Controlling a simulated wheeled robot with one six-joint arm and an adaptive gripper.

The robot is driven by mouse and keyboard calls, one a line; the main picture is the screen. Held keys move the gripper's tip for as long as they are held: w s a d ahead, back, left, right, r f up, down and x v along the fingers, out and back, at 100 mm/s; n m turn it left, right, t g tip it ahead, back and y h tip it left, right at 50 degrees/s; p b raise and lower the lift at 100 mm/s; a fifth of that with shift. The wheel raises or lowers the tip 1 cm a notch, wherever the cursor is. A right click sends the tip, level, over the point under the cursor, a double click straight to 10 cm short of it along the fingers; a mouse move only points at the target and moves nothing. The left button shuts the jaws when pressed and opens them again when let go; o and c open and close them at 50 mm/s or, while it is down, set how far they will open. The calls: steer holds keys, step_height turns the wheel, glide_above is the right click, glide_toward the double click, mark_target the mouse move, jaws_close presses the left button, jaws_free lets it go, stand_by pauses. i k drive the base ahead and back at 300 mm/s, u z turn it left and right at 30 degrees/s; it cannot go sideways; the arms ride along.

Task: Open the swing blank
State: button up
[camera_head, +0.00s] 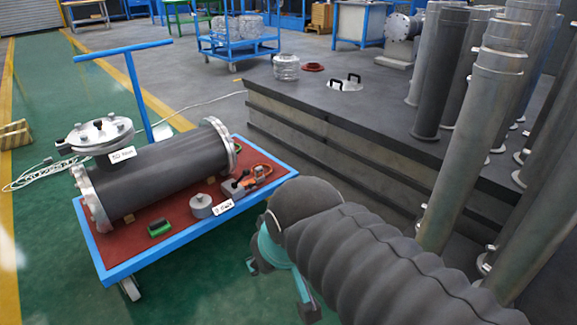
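The swing blank (101,131) is a round grey metal cover with bolts. It sits on the upright branch at the left end of the dark flanged shell (160,172), and looks closed and flat. Dark knobs show at its left edge; a hinge cannot be made out. A white label (122,155) is in front of it. My gripper (280,289) is at the lower middle, right of the cart and well apart from the blank. Its two dark fingertips look spread, with nothing seen between them. My dark ribbed arm sleeve hides part of the gripper.
The shell lies on a blue-framed cart (182,238) with a red top and tall blue handle (135,85). A grey weight (201,206), green block (159,227) and orange tool (258,172) lie on it. A dark platform (350,118) with tall pipes (470,150) stands right. Green floor lies left.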

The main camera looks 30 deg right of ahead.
mark_target(103, 131)
steer(key=z, duration=0.2)
steer(key=k, duration=0.6)
steer(key=z, duration=1.1)
steer(key=i, duration=1.45)
steer(key=u, duration=0.8)
steer(key=i, duration=0.4)
steer(key=u, duration=0.45)
